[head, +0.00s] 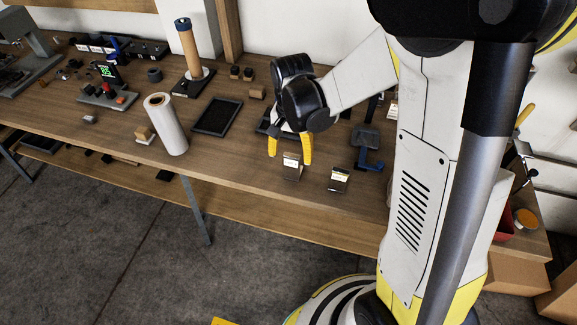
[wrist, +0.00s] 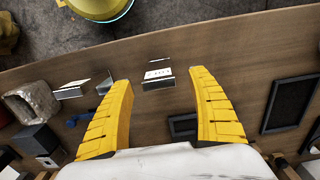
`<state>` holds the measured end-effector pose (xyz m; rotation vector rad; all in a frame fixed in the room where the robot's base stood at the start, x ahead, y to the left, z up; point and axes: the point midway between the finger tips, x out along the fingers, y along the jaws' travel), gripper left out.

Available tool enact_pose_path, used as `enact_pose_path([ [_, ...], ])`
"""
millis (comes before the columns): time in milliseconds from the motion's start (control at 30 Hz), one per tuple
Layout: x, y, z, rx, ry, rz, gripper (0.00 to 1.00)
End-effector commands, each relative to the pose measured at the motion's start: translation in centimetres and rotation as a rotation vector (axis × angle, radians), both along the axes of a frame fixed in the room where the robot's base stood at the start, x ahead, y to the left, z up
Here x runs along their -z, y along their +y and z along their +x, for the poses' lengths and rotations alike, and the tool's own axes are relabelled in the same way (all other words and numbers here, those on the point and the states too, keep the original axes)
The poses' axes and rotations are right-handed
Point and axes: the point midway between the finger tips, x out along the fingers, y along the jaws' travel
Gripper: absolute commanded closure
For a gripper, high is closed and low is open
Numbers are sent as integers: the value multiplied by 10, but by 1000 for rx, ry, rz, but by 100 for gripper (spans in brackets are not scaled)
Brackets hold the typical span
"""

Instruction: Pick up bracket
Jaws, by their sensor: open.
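A small metallic piece with a pale label, which looks like the bracket (head: 292,166), stands near the front edge of the wooden workbench. In the wrist view this bracket (wrist: 158,80) appears between the two yellow fingers, near their tips. My gripper (head: 290,157) is open and points down over it, with nothing held. In the wrist view the gripper (wrist: 162,80) shows a clear gap on each side of the piece. I cannot tell how high the tips are above the bench. A similar labelled piece (head: 339,180) stands to the right; it also shows in the wrist view (wrist: 70,90).
The workbench (head: 230,163) has bare wood to the left of my gripper. A blue and dark tool (head: 371,150) stands behind the right-hand piece. Bench clutter sits behind my gripper.

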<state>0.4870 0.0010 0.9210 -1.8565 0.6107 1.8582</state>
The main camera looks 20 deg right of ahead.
Motion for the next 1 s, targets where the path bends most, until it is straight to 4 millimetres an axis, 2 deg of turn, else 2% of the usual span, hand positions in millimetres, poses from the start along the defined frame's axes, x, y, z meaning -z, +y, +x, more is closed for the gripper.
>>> enact_pose_path([
  [233,20,-2,1,0,-1,-1,32],
  [500,60,-5,2,-2,-1,0,32],
  [733,60,-5,2,-1,-1,0,32],
  [767,60,-5,2,-1,-1,0,36],
  [900,60,-5,2,-1,-1,0,79],
  [967,60,-5,2,-1,-1,0,98],
  [1000,60,-5,2,-1,-1,0,100],
])
